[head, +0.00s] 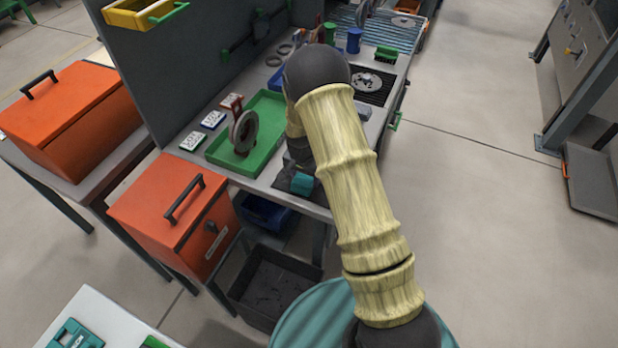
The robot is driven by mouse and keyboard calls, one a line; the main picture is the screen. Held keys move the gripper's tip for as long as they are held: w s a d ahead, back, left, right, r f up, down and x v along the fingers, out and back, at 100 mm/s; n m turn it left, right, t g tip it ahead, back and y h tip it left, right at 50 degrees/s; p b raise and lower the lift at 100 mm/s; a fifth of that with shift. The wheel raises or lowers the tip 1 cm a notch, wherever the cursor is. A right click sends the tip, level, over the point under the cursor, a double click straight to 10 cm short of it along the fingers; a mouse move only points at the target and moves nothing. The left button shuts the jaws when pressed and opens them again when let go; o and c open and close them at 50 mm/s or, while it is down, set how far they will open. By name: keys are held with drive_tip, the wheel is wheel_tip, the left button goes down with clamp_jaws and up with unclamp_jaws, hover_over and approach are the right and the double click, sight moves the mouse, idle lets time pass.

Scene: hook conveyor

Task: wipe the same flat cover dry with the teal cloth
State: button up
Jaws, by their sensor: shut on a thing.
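My gripper (300,165) is low over the front edge of the workbench, partly hidden by my own arm. It is shut on the teal cloth (303,185), a small block-like patch just below the fingers. A dark flat piece (283,181) lies on the bench under and beside the cloth. It may be the flat cover, but its outline is mostly hidden. I cannot tell whether the cloth touches it or whether its surface is wet.
A green tray (217,153) left of my gripper holds an upright grey disc (244,132). Small cards (193,141) lie beyond its left side. A dark grate with a round part (367,83) is at the back right. An orange box (160,212) stands at the front left.

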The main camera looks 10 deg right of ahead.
drive_tip(key=shift+w+a, duration=0.1)
drive_tip(key=shift+a, duration=0.1)
drive_tip(key=shift+r+p, duration=2)
drive_tip(key=shift+r, duration=1.1)
drive_tip(key=shift+f, duration=0.15)
